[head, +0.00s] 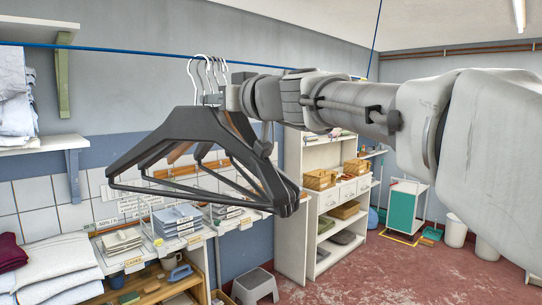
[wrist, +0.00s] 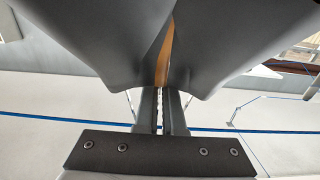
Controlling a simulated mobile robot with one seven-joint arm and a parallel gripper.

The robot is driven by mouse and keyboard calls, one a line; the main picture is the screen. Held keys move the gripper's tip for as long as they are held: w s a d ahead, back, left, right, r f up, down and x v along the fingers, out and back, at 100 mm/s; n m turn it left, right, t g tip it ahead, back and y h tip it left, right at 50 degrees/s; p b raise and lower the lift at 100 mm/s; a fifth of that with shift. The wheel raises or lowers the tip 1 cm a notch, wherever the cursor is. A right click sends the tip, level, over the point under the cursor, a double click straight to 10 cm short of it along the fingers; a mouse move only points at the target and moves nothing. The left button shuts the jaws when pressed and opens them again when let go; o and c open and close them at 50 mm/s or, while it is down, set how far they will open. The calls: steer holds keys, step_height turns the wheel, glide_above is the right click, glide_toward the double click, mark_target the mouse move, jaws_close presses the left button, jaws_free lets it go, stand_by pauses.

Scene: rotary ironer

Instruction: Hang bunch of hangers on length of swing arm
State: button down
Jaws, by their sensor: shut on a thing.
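A bunch of several hangers (head: 195,128), mostly black with some brown wood between, hangs from my gripper (head: 212,99) in the head view. My gripper is shut on the bunch near the necks, just below the pale wire hooks (head: 205,70). The hooks stand up above the fingers, with nothing visibly through them. In the wrist view the dark hanger shoulders (wrist: 95,45) fill the top, with the fingers (wrist: 160,112) below them. I cannot clearly identify the swing arm; a thin bent rod (wrist: 262,97) shows at right in the wrist view.
A thin blue line (head: 110,49) crosses behind the hooks; its distance is unclear. Wall shelves with folded cloth (head: 15,95) stand at left. Below are a bench with folded stacks (head: 178,220), a grey stool (head: 255,286) and a white shelf unit (head: 290,215). Red floor at right is partly clear.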

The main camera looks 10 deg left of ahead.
steer(key=shift+r, duration=0.8)
stand_by(0.6)
steer(key=shift+r, duration=0.25)
steer(key=shift+r+p, duration=0.15)
steer(key=shift+p, duration=0.25)
steer(key=shift+w+a+r+p, duration=0.1)
steer(key=shift+a+r+p, duration=0.05)
steer(key=shift+r+p, duration=0.2)
steer(key=shift+w+a+r+p, duration=0.1)
steer(key=shift+r+p, duration=0.15)
steer(key=shift+r, duration=0.25)
steer(key=shift+w+a, duration=0.1)
